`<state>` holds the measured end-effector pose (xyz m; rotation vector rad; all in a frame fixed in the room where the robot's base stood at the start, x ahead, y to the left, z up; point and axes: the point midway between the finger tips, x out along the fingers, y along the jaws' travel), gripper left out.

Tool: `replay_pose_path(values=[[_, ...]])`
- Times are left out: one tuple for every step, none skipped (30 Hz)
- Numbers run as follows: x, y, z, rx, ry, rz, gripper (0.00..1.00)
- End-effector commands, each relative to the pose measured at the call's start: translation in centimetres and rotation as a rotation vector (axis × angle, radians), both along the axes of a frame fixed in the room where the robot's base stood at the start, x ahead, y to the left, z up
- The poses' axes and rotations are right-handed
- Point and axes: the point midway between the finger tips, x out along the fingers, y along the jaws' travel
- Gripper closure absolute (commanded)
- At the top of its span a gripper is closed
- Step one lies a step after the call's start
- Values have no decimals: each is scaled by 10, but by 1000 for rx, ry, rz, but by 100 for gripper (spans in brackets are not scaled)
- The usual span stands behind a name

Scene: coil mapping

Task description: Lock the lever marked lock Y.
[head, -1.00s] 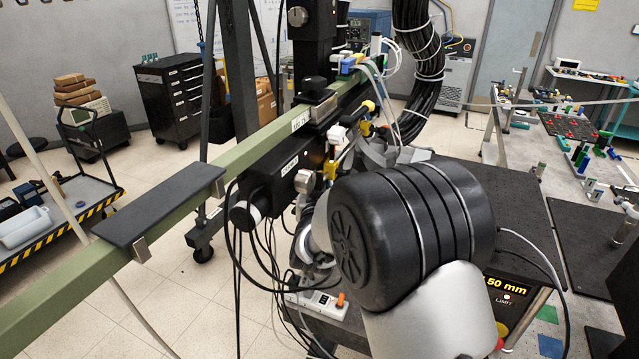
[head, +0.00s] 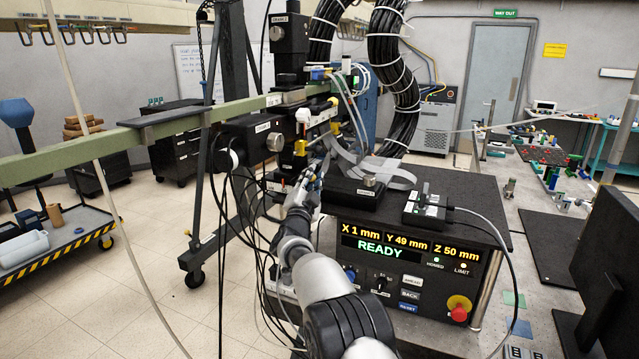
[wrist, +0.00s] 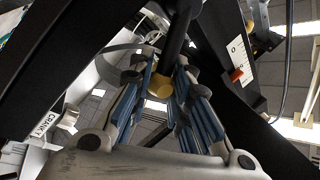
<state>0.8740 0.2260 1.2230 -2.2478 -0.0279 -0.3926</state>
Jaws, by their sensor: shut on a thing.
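In the wrist view my gripper (wrist: 160,103) has its blue-padded fingers closed around a yellow-tipped lever (wrist: 157,85), below a dark rod. I cannot read a "lock Y" mark on the lever. A white plate beside it carries a red pointer (wrist: 237,75). In the head view my gripper (head: 314,172) reaches up to the black stage assembly on the green beam. Yellow-capped parts (head: 300,148) sit close above it. The fingertips and their contact are small and partly hidden there.
A control box (head: 410,262) reads X 1 mm, Y 49 mm, Z 50 mm, READY. A small switch box (head: 425,208) stands on top. The green beam (head: 85,147) runs across the left. Loose black cables (head: 225,235) hang beside my arm.

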Motion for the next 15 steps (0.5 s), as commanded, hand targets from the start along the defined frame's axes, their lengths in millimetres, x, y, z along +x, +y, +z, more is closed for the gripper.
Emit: replay_pose_path(values=[[0,1,-6,41,-16,1,100],[0,0,-8,64,-25,0,100],[-1,-1,-8,94,-35,0,100],[-1,-2,-10,112,-42,0,100],[-1,-3,-10,129,-48,0,100],[-1,-3,-11,148,-55,-1,100],[-2,-4,-11,163,-62,0,100],[-2,-4,-12,177,-67,-1,100],[-2,-4,-13,193,-72,-1,100],[-2,-4,-13,204,-77,-1,100],[-2,-5,-13,214,-82,-1,100],[-2,-5,-14,227,-87,-1,100],[-2,-5,-15,236,-89,-2,100],[-2,-5,-15,245,-94,-1,100],[-2,-5,-15,256,-98,-1,100]])
